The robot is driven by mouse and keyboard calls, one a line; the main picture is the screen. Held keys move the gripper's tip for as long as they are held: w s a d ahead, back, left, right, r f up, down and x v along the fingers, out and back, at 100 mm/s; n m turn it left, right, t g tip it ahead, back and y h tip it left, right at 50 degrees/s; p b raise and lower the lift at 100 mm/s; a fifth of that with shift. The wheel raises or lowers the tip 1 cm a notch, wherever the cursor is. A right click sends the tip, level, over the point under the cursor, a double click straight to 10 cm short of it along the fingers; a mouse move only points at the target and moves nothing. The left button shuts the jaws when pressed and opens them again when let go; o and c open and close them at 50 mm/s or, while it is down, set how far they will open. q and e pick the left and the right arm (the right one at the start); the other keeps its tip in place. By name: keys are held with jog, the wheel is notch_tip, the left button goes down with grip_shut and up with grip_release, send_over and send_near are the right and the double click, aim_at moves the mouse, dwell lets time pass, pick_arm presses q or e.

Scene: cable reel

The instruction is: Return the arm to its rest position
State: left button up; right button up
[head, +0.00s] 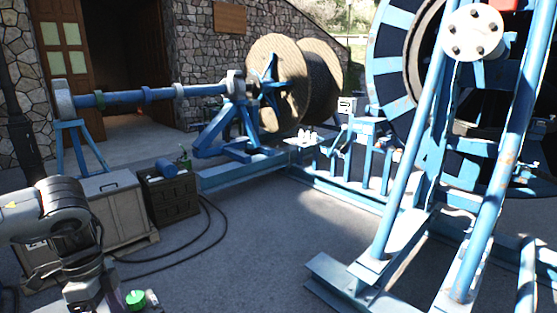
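My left arm (62,225) comes in at the lower left and bends down to the bottom edge. Its fingers are not visible; the arm runs out of the picture there. My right arm and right gripper do not show. A small green-topped object (135,298) is beside the lower part of my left arm, and I cannot tell what it is or whether it touches the arm.
A grey cabinet (112,205) and a dark crate (168,197) with a blue cylinder (166,167) stand close to my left arm. Black cable (195,245) lies on the ground. The large blue reel frame (410,225) fills the right. Bare ground (255,260) lies between.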

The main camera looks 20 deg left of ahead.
pick_arm(q)
jog(key=s+d+f+h+b, duration=0.1)
jog(key=s+d+f+h, duration=0.2)
jog(key=f, duration=0.6)
jog(key=s+d+f+h+b, duration=0.2)
jog(key=d+f, duration=0.4)
jog(key=f, duration=0.3)
jog(key=s+d+f+h+b, duration=0.1)
jog(key=s+d+f+h, duration=0.2)
jog(key=f, duration=0.6)
jog(key=d+f+n+t+b, duration=0.1)
jog(key=d+f+t, duration=0.25)
jog(key=d, duration=0.35)
jog(key=d+f+n+t+b, duration=0.15)
jog(key=d+f, duration=0.25)
jog(key=d, duration=0.4)
jog(key=w+d+n+t+y+b, duration=0.1)
jog(key=w+d+n+t+y, duration=0.3)
jog(key=w+d+n+t, duration=0.15)
jog(key=s+a+f+n+g+y, duration=0.1)
jog(key=s+a+f+g+y, duration=0.1)
jog(key=s+a+g+y, duration=0.6)
notch_tip(320, 180, up, 24)
jog(key=d+t+h+p, duration=0.1)
jog(key=t+h+p, duration=0.1)
jog(key=p, duration=2.1)
jog(key=shift+s+d, duration=0.25)
